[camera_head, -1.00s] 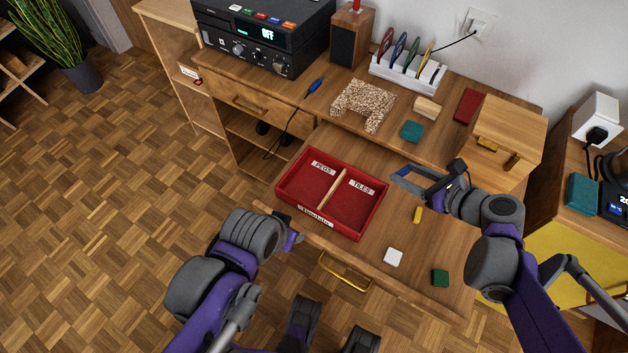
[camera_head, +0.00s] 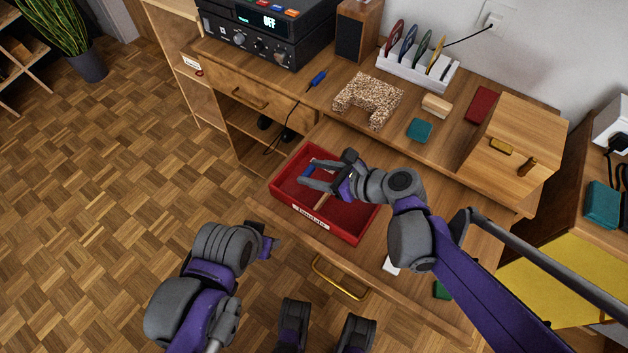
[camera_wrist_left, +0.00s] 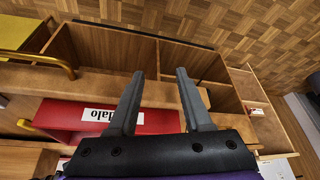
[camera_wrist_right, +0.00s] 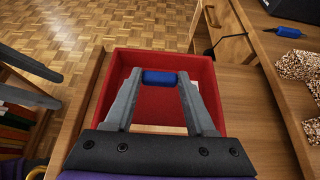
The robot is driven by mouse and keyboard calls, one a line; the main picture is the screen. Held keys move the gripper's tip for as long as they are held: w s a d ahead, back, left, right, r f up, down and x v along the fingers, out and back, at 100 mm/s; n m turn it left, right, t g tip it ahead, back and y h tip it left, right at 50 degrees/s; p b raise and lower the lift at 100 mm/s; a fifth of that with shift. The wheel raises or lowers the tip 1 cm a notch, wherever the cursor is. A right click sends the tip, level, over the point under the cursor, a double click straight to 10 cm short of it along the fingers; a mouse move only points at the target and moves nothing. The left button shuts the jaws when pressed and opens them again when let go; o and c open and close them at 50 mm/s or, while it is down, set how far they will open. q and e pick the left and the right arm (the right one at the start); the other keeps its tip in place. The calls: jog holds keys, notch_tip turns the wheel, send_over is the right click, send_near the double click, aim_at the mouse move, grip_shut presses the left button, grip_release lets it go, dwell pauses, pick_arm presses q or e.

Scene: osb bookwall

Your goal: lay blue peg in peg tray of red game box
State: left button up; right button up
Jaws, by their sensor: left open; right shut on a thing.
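My right gripper (camera_head: 306,176) is over that compartment, shut on the blue peg (camera_wrist_right: 160,77). In the right wrist view the peg lies crosswise between the fingertips, above the red floor; the gap below it is hard to judge. My left gripper (camera_wrist_left: 158,75) is open and empty, outside the drawer's front edge; the box (camera_wrist_left: 72,116) shows beyond it.
A white tile (camera_head: 391,265) and a green tile (camera_head: 442,290) lie in the drawer at right, partly behind my right arm. On the desktop are a blue-handled tool (camera_head: 317,80), a cork-like piece (camera_head: 368,98), a teal block (camera_head: 419,130) and a small wooden cabinet (camera_head: 512,140).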

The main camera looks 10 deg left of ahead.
jog(key=shift+f+b, duration=0.45)
jog(key=shift+f, duration=1.4)
jog(key=shift+f, duration=0.2)
jog(key=o, duration=1.3)
jog(key=shift+r, duration=0.15)
jog(key=shift+d+r, duration=0.25)
jog(key=p+v, duration=0.2)
jog(key=v, duration=0.9)
jog(key=shift+s+d, duration=0.15)
jog(key=shift+d, duration=0.05)
